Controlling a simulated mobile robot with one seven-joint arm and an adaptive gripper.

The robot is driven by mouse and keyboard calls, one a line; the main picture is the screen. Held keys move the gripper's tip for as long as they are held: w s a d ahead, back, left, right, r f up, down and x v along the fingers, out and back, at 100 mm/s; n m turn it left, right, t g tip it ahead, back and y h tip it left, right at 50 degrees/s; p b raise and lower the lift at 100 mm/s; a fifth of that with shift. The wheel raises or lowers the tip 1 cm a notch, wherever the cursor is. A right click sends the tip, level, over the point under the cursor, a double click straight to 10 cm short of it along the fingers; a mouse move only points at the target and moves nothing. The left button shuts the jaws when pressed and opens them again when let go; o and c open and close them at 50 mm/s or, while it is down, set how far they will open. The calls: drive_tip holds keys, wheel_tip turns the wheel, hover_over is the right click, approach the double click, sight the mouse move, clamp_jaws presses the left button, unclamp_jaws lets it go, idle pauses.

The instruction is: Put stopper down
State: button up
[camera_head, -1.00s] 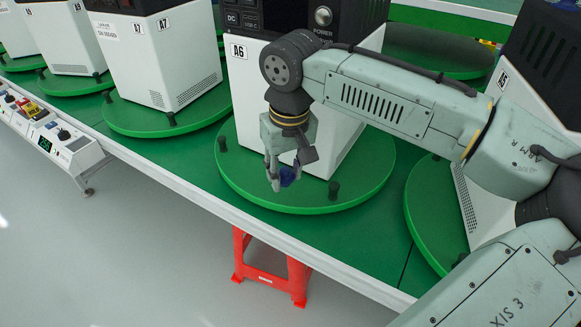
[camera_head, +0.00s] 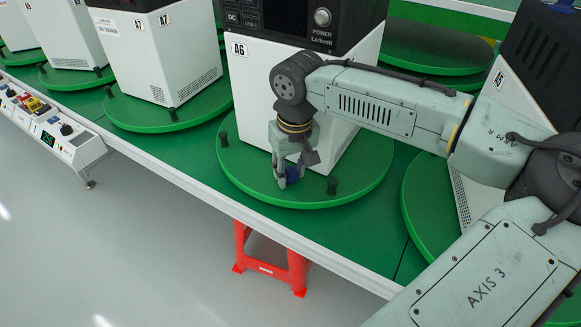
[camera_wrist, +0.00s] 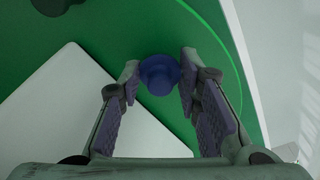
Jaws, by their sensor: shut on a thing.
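A small blue stopper (camera_head: 293,174) is between the fingertips of my gripper (camera_head: 289,177). My gripper is shut on it and points down over the front part of the green turntable (camera_head: 250,183) under unit A6. In the wrist view the stopper (camera_wrist: 159,75) shows as a round blue piece between the two fingers, with the green turntable surface (camera_wrist: 110,30) behind it. I cannot tell whether the stopper touches the turntable. A black stopper (camera_head: 332,185) stands upright to the right of my gripper, and another black stopper (camera_head: 223,139) stands at the left rim.
The white unit A6 (camera_head: 250,95) stands close behind my gripper. The turntable's front rim lies near the table edge (camera_head: 215,206). A red stool (camera_head: 268,268) is below. A control box (camera_head: 75,150) is at the left.

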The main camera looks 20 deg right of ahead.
sight(292, 179)
drive_tip(key=o, duration=0.9)
drive_tip(key=shift+b, duration=0.5)
wheel_tip(292, 179, up, 11)
drive_tip(key=s+b, duration=0.1)
drive_tip(key=shift+s, duration=0.25)
drive_tip(key=shift+f, duration=0.1)
